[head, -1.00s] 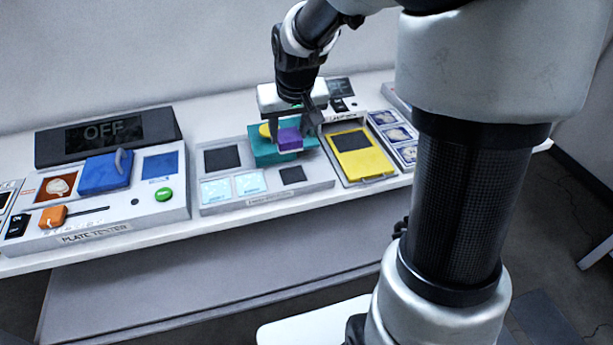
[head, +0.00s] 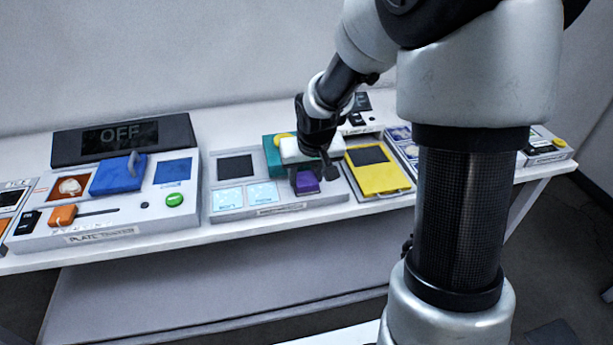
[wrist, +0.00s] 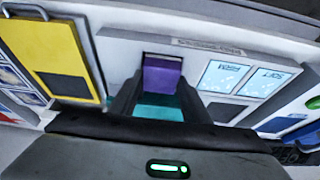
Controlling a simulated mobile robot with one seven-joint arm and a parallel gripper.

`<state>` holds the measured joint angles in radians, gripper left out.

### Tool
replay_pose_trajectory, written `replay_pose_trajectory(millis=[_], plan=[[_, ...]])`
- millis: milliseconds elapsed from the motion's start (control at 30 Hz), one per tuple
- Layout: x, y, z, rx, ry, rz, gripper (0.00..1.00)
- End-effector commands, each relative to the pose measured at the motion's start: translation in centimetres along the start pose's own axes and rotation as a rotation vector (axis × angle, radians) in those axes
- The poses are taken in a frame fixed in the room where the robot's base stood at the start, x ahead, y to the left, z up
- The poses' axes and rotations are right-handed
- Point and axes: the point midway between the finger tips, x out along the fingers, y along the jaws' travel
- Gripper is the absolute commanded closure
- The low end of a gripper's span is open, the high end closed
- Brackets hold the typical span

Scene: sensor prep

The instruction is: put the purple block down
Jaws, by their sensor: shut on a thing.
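The purple block (head: 306,182) is held between the fingers of my gripper (head: 307,178) over the front right part of the grey tray (head: 222,215). In the wrist view the purple block (wrist: 162,74) shows between the two fingertips (wrist: 158,92). The dark square seen earlier at that corner is hidden. I cannot tell whether the block touches the tray. A teal block (head: 272,157) with a yellow knob (head: 284,136) is behind, partly hidden by my gripper; teal also shows below the purple block in the wrist view (wrist: 158,109).
Two light blue panels (head: 245,196) and a dark square (head: 235,166) lie left on the tray. A yellow panel (head: 378,176) stands close on the right. The plate tester (head: 100,235) is left, with a blue handled block (head: 118,174) and a green button (head: 174,200).

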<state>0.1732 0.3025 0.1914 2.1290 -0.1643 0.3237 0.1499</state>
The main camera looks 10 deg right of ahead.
Motion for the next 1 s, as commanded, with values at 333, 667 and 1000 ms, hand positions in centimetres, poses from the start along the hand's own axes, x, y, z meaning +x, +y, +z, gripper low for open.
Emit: replay_pose_trajectory(millis=[333, 667, 1000], plan=[[0.2, 0.0, 0.1, 0.0, 0.0, 0.0, 0.4], [0.0, 0.0, 0.0, 0.001, 0.001, 0.0, 0.38], [-5.8, 0.0, -0.3, 0.002, 0.005, 0.001, 0.38]])
